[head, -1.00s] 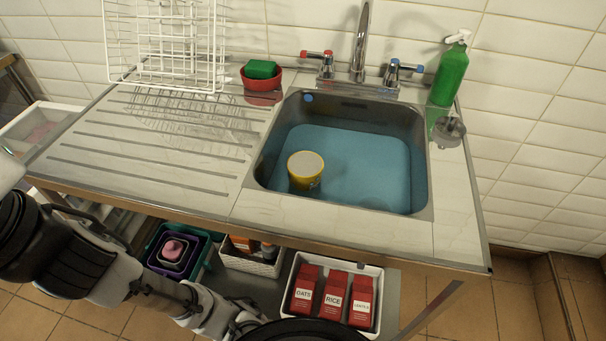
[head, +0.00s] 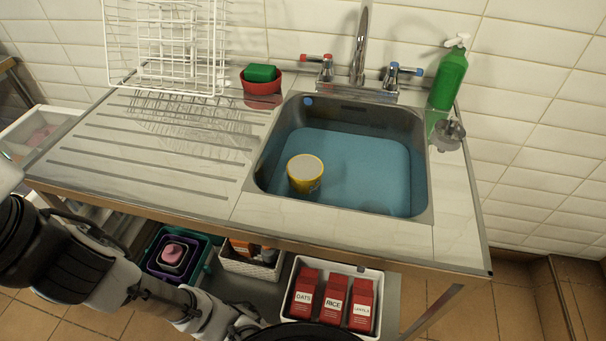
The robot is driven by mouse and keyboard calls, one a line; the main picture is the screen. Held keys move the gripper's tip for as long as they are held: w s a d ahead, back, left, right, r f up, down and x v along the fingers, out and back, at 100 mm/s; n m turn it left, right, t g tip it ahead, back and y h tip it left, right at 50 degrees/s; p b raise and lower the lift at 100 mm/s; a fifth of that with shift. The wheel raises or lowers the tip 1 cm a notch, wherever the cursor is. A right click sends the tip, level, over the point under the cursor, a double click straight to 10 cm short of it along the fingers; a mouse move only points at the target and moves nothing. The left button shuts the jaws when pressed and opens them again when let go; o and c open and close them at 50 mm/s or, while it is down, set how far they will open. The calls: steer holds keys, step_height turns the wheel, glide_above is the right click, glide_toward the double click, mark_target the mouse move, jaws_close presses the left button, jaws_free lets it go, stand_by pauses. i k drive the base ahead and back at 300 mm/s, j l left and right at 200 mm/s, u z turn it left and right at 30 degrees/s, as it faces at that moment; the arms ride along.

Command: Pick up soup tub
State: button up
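The soup tub (head: 305,174) is a yellow tub with a pale lid. It stands upright in the left part of the sink basin (head: 424,195), on or in the blue area that covers the basin's bottom. Its top and near side are in plain view. My arm comes in from the lower left, in front of and below the counter. My gripper's fingers do not show in this view.
A white wire rack (head: 165,45) stands on the drainboard (head: 150,150). A red bowl with a green sponge (head: 261,73), the tap (head: 360,50) and a green spray bottle (head: 448,78) line the back. Below the counter, a white bin (head: 377,300) holds red boxes.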

mark_target(305, 172)
steer(key=k+l+u, duration=0.1)
steer(key=l, duration=0.35)
steer(key=l+u, duration=0.1)
steer(key=l, duration=0.35)
steer(key=k+l+u, duration=0.1)
steer(key=l, duration=0.35)
steer(key=i, duration=0.4)
